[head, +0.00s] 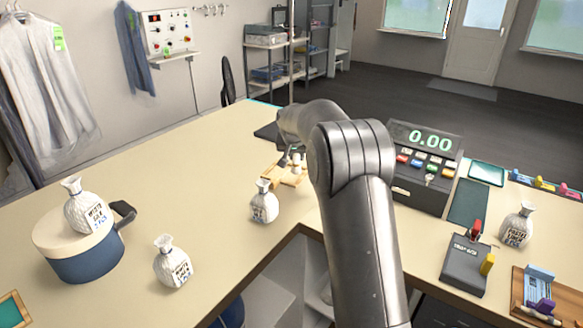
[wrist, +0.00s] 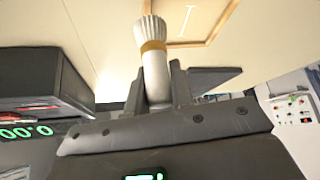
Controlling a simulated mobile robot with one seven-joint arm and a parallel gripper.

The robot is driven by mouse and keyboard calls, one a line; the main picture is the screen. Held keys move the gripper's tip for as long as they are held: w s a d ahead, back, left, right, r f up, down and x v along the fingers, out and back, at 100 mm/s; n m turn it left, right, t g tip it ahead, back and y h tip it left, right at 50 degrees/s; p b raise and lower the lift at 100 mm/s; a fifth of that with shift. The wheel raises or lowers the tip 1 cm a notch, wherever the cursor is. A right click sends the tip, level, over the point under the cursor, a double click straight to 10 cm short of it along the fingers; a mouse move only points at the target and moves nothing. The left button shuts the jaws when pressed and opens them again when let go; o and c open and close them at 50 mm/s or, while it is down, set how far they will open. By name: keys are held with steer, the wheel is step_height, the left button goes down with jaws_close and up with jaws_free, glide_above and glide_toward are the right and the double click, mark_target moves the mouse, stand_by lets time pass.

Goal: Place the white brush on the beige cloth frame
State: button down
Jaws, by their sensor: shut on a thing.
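In the wrist view a white brush (wrist: 154,62) with a gold band and pale ribbed bristles stands out from between the fingers of my gripper (wrist: 158,85). The gripper is shut on its handle. The beige cloth frame (wrist: 229,14), with a wooden border, lies on the counter just beyond the bristle end; a pale T-shaped mark shows inside it. In the head view my gripper (head: 292,156) is over the far side of the frame (head: 291,182), partly hidden by my arm. The brush is too small to make out clearly there.
A white bag (head: 264,203) stands close in front of the frame. A cash register (head: 424,168) is to the right of my arm. Other white bags stand at left, one on a blue round box (head: 84,259). The counter's left middle (head: 190,160) is clear.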

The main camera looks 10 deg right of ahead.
steer(key=shift+w+a+f, duration=0.15)
steer(key=shift+a+f, duration=0.1)
steer(key=shift+f, duration=0.6)
steer(key=shift+w+a+f, duration=0.15)
steer(key=shift+a+f, duration=0.1)
steer(key=shift+f, duration=0.55)
steer(key=shift+w+a+f, duration=0.15)
steer(key=shift+a+f, duration=0.1)
steer(key=shift+f, duration=0.6)
steer(key=shift+f, duration=0.1)
steer(key=c, duration=1.3)
jaws_free()
steer(key=shift+o, duration=0.2)
